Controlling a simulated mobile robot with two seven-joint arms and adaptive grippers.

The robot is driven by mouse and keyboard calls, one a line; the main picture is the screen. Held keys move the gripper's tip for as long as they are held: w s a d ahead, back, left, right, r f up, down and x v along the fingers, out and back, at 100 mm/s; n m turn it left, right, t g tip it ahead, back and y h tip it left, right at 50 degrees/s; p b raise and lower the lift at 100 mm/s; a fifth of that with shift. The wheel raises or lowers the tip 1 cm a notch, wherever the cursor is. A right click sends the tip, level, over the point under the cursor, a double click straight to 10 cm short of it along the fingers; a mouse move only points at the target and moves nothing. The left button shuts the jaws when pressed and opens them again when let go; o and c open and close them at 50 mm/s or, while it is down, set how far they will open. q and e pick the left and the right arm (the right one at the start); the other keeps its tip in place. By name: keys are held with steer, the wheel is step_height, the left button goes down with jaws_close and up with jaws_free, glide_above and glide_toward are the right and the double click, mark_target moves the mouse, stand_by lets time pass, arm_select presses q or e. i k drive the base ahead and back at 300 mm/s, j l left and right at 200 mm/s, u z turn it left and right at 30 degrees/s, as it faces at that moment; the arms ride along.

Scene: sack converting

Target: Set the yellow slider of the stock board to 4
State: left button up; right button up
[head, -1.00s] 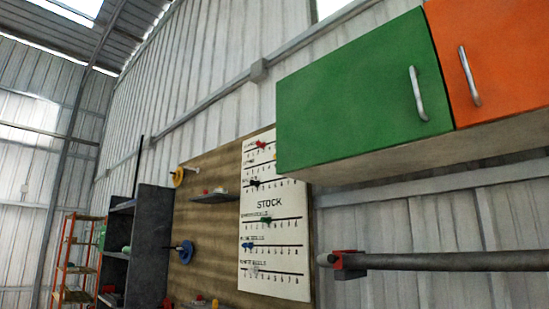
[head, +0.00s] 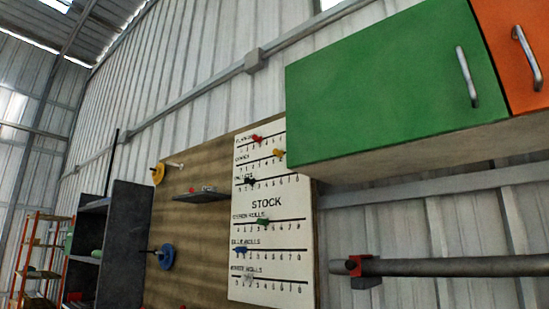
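The white stock board (head: 265,203) is fixed on a brown wooden panel, left of the green cabinet. It has several scale lines with coloured sliders. The yellow slider (head: 279,153) sits on the second line from the top, near the right part of what shows, close to the cabinet's edge. The small numbers by it are too blurred to read surely. A red slider (head: 257,138) is on the line above, a black one (head: 249,181) on the line below. Green (head: 262,221), blue (head: 240,250) and white (head: 248,277) sliders are lower. Neither gripper is in view.
A green cabinet (head: 385,95) and an orange one (head: 520,50) hang at upper right, hiding the board's upper right corner. A horizontal grey bar with a red clamp (head: 357,266) is at lower right. A dark shelf unit (head: 122,240) stands left of the panel.

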mark_target(276, 152)
steer(key=i+j+z, duration=0.1)
steer(key=j, duration=0.25)
steer(key=i+j+z, duration=0.1)
steer(key=i+j, duration=0.2)
steer(key=i+j+z, duration=0.1)
steer(key=j, duration=0.4)
steer(key=i+j+z, duration=0.1)
steer(key=i+j, duration=0.15)
steer(key=j, duration=0.15)
steer(key=i+j+z, duration=0.1)
steer(key=j, duration=0.3)
steer(key=i+j, duration=0.15)
steer(key=j, duration=0.25)
steer(key=i+j+z, duration=0.15)
steer(key=j, duration=0.3)
steer(key=i+j+z, duration=0.1)
steer(key=j, duration=0.35)
